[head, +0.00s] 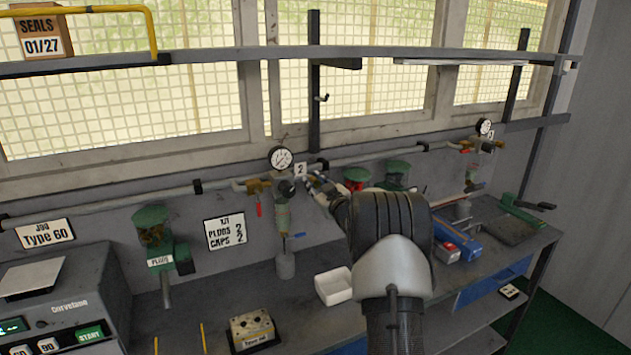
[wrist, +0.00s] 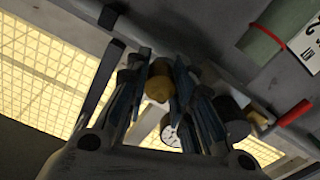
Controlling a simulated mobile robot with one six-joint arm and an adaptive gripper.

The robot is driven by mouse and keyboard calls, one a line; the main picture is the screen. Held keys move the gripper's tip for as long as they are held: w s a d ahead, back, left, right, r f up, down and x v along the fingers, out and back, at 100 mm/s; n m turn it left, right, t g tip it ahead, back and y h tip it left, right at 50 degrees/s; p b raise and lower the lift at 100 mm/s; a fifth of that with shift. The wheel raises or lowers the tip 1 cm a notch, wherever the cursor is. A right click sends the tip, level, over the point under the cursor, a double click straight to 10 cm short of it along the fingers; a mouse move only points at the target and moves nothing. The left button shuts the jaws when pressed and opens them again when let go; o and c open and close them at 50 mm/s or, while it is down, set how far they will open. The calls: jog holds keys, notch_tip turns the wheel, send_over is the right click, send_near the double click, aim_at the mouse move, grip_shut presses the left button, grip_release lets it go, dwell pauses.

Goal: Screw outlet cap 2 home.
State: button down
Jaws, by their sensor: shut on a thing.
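My gripper (head: 314,183) reaches the right side of the valve block marked 2, just below the "2" label (head: 300,170). In the wrist view my gripper (wrist: 157,75) is shut on a brass-coloured round piece, which I take as outlet cap 2 (wrist: 158,85). The cap is too small and hidden to make out in the head view. I cannot tell how far it sits on the outlet. The valve block's brass fitting (head: 258,186) is left of the gripper, and its round gauge (head: 281,158) sits above. The gauge also shows in the wrist view (wrist: 171,133).
A red lever (head: 258,209) and a blue lever (head: 298,235) hang at the block. A white open box (head: 334,286) stands on the bench below. A second gauge (head: 484,127) is at the far right. A green dispenser (head: 152,237) is on the left wall.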

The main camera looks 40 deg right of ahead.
jog(key=shift+m, duration=0.7)
jog(key=c, duration=1.3)
grip_release()
jog(key=shift+c, duration=0.2)
jog(key=v, duration=1.2)
jog(key=shift+f, duration=0.1)
